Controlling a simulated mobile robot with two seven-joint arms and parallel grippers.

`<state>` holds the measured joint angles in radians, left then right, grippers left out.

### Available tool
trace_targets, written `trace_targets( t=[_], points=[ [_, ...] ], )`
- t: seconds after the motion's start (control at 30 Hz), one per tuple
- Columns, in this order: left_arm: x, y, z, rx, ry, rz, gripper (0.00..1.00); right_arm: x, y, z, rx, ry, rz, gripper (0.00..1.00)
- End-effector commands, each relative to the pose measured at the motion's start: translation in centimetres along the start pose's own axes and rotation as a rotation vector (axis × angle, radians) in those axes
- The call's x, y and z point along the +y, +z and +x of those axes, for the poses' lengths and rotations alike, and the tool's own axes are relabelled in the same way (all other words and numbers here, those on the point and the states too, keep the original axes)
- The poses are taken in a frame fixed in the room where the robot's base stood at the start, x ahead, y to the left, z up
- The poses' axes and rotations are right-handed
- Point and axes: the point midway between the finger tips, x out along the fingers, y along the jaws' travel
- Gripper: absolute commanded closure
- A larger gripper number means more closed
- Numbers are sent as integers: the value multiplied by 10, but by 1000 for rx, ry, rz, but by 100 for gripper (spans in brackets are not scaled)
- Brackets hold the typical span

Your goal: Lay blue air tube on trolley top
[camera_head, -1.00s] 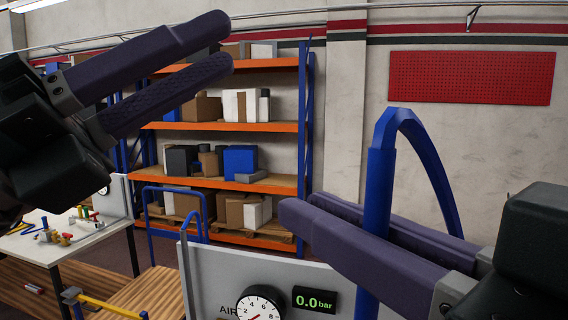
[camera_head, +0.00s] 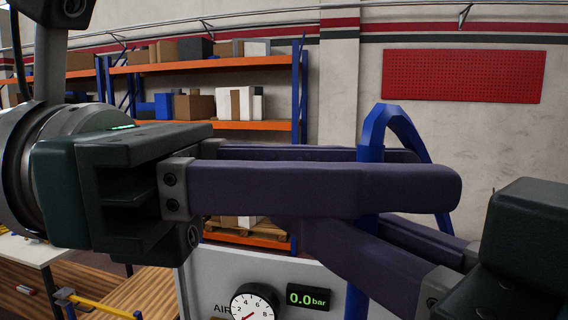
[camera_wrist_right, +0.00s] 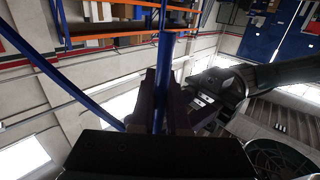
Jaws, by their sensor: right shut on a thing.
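The blue air tube (camera_head: 381,127) stands upright as a narrow loop in the head view. My right gripper (camera_head: 365,235) is shut on it, below the top of the loop. The tube also shows between dark fingers in the right wrist view (camera_wrist_right: 163,85). My left gripper (camera_head: 437,172) reaches across from the left, one finger in front of the tube and the other behind it. I cannot tell whether its fingers touch the tube. A wooden surface (camera_head: 143,292), apparently the trolley top, shows low at the left, partly hidden by my left gripper.
A grey panel with a pressure gauge (camera_head: 254,303) and a display (camera_head: 307,298) reading 0.0 bar stands below the grippers. A yellow bar (camera_head: 95,304) lies at the lower left. Orange shelves (camera_head: 262,125) with boxes and a red pegboard (camera_head: 463,76) are behind.

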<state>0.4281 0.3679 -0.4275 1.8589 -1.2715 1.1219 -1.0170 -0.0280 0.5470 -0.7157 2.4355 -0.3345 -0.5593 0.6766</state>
Motion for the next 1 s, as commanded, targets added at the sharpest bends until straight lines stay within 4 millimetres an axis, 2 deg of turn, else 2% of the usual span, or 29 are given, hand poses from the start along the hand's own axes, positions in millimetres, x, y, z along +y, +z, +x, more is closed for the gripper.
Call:
trace_targets(
  t=[0.1, 0.23, 0.6, 0.87, 1.0],
  points=[
    [0, 1, 19, -3, -2, 0, 70, 0, 0, 0, 0, 0, 0, 100],
    [0, 1, 31, -2, -2, 1, 70, 0, 0, 0, 0, 0, 0, 100],
    [0, 0, 36, -1, 1, 0, 70, 0, 0, 0, 0, 0, 0, 100],
    [0, 0, 36, -1, 0, 0, 100, 0, 0, 0, 0, 0, 0, 100],
    [-1, 0, 36, 0, -1, -1, 100, 0, 0, 0, 0, 1, 0, 100]
  ],
)
